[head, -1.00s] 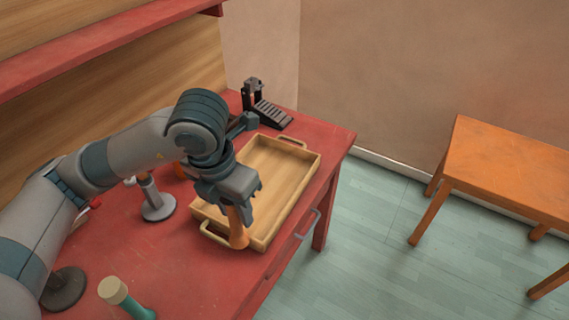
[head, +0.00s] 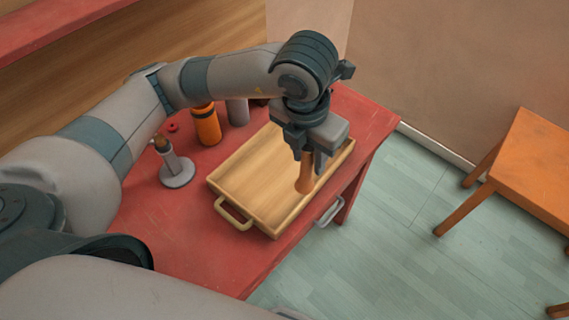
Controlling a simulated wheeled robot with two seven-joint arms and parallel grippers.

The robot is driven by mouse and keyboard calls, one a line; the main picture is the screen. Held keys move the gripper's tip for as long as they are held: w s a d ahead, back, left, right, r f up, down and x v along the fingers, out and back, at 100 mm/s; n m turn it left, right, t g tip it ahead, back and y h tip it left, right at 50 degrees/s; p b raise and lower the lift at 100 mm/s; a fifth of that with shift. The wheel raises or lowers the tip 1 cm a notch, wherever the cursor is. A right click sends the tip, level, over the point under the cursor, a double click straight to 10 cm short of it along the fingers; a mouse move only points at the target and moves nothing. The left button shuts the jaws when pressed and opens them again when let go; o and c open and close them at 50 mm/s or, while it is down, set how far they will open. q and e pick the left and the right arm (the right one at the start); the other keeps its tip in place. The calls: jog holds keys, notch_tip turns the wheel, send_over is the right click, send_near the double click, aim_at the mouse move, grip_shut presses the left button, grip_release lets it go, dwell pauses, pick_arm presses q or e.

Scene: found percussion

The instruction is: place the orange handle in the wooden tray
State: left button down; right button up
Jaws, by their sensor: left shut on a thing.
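The orange handle (head: 305,176) hangs upright below my left gripper (head: 310,156), which is shut on its upper part. The handle is over the right side of the wooden tray (head: 232,193), near the tray's long right wall. I cannot tell whether its lower end touches the tray floor. The tray lies on the red table with its near loop handle (head: 232,216) toward me. My left arm and gripper hide the tray's far end. My right gripper is not in view.
A grey stand with a round base (head: 176,172), an orange bottle with dark bands (head: 206,124) and a grey cylinder (head: 238,111) stand left of the tray. The red table (head: 180,235) ends just right of the tray. An orange side table (head: 535,160) stands apart.

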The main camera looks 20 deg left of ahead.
pick_arm(q)
jog(key=shift+a, duration=0.1)
jog(key=w+a+f+p, duration=0.2)
jog(key=a+f, duration=0.5)
jog(key=a, duration=0.4)
jog(key=shift+w, duration=0.7)
notch_tip(320, 180, down, 4)
jog(key=shift+f+p, duration=0.1)
jog(key=shift+p, duration=0.9)
